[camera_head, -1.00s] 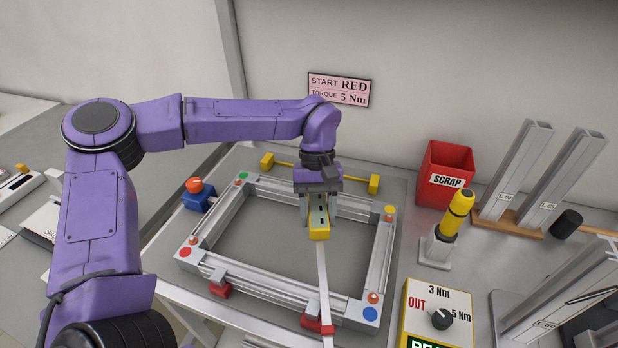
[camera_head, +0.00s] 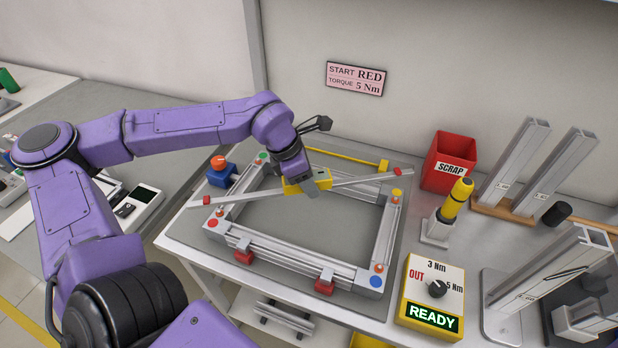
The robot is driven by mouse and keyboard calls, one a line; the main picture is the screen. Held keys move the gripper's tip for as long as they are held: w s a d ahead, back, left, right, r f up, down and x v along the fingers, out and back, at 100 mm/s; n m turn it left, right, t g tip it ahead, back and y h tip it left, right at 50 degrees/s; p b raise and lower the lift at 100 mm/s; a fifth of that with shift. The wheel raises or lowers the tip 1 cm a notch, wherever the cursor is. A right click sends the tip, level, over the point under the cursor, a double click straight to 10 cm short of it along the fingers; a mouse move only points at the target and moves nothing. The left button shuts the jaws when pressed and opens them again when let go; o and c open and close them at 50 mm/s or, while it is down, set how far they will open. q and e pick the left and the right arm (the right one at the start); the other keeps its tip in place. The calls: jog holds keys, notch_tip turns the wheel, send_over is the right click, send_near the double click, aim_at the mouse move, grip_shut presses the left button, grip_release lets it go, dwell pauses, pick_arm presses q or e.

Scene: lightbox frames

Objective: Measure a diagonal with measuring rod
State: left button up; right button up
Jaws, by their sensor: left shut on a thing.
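The measuring rod (camera_head: 252,194) is a long pale bar with a yellow middle body (camera_head: 322,180) and red marks near its ends. My left gripper (camera_head: 306,186) is shut on the yellow body. The rod lies slantwise over the aluminium frame (camera_head: 295,271), its left end past the left side near the red corner, its right end beyond the back right. Whether it touches the frame, I cannot tell. The frame's corners carry a green dot (camera_head: 262,156), yellow dot (camera_head: 397,194), red dot (camera_head: 212,222) and blue dot (camera_head: 376,281). My right gripper is not in view.
A yellow rack bar (camera_head: 346,158) stands behind the frame. A blue box with an orange button (camera_head: 219,164) is at its left. Red clamps (camera_head: 325,283) line the front.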

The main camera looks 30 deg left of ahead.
pick_arm(q)
jog(key=shift+w+d+f, duration=0.1)
jog(key=shift+w+d, duration=0.05)
jog(key=shift+w, duration=0.25)
jog(key=shift+s+f+b, duration=0.15)
jog(key=shift+f+b, duration=1.5)
jog(key=shift+f, duration=1.6)
jog(key=o, duration=1.3)
jog(key=shift+o, duration=0.2)
jog(key=v, duration=1)
jog(key=shift+r+b, duration=0.25)
jog(key=shift+b, duration=0.05)
